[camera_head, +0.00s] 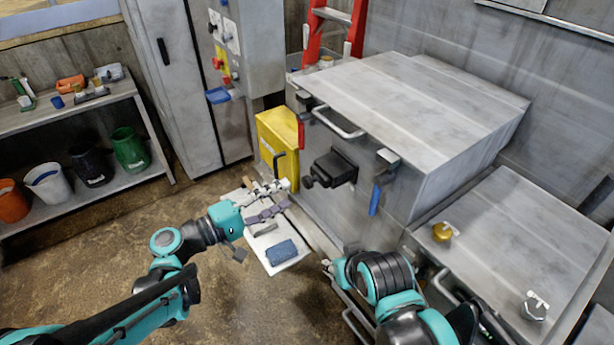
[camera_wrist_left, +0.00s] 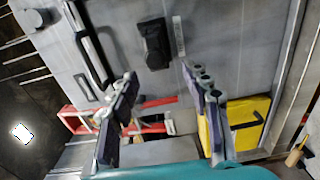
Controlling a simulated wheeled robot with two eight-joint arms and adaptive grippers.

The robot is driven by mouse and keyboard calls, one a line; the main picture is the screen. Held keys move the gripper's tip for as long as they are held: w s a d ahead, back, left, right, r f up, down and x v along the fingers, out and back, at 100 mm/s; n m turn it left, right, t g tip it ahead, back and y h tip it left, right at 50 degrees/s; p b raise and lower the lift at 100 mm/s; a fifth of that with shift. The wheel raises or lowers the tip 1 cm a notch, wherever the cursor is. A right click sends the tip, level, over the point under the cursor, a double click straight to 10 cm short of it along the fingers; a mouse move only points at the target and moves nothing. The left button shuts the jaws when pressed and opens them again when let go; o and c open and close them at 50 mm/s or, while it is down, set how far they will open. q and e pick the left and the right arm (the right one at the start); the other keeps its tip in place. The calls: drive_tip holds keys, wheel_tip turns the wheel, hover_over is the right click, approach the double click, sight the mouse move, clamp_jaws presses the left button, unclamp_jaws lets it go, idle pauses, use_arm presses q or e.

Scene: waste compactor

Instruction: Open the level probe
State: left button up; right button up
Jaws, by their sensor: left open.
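I cannot tell for sure which fitting is the level probe. A black box-shaped fitting (camera_head: 335,168) sticks out from the front of the grey compactor (camera_head: 420,100). A black fitting on a grey face also shows in the left wrist view (camera_wrist_left: 155,43). My left gripper (camera_head: 284,195) is open and empty, to the left of this fitting and apart from it. Its two spread fingers show in the left wrist view (camera_wrist_left: 160,92). My right gripper (camera_head: 328,268) is low in front of the compactor, mostly hidden by its own arm, so its fingers cannot be read.
A yellow box (camera_head: 278,140) stands beside the compactor's left side. A blue handle (camera_head: 375,200) and a red handle (camera_head: 301,134) hang on its front. A white board (camera_head: 275,262) with a blue item lies on the floor. A shelf (camera_head: 85,194) with buckets stands left.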

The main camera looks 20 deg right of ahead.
sight(305, 184)
use_arm(q)
drive_tip(key=b+x, duration=0.1)
drive_tip(key=x, duration=0.6)
drive_tip(key=shift+s+r+b, duration=0.1)
drive_tip(key=shift+r+b, duration=0.1)
drive_tip(key=shift+b, duration=0.15)
drive_tip(key=shift+d+r, duration=0.1)
drive_tip(key=shift+d, duration=0.3)
drive_tip(key=shift+c, duration=0.3)
clamp_jaws()
